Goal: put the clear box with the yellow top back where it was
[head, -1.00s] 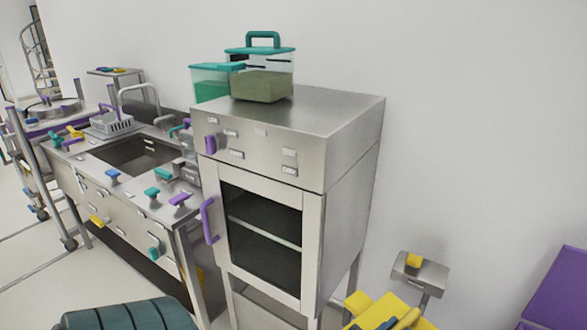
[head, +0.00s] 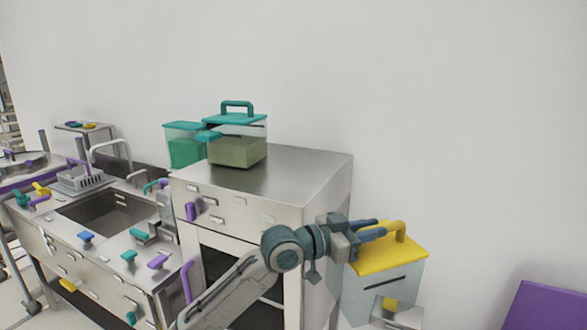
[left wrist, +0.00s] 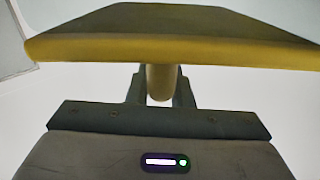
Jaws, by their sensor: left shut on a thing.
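The clear box with the yellow top (head: 390,258) hangs at the right of the head view, beside the right side of the steel cabinet (head: 290,172). My left gripper (head: 373,230) is shut on its yellow handle (head: 398,229). In the left wrist view the yellow lid (left wrist: 170,48) fills the upper part, and the handle (left wrist: 160,84) sits between the fingers. The box's lower part partly overlaps a small steel stand. My right gripper is in neither view.
Two clear boxes with teal tops (head: 238,140) (head: 184,146) stand at the back left of the cabinet top. The front and right of that top are bare. A sink counter (head: 100,215) stands to the left, and a purple surface (head: 545,305) shows at the lower right.

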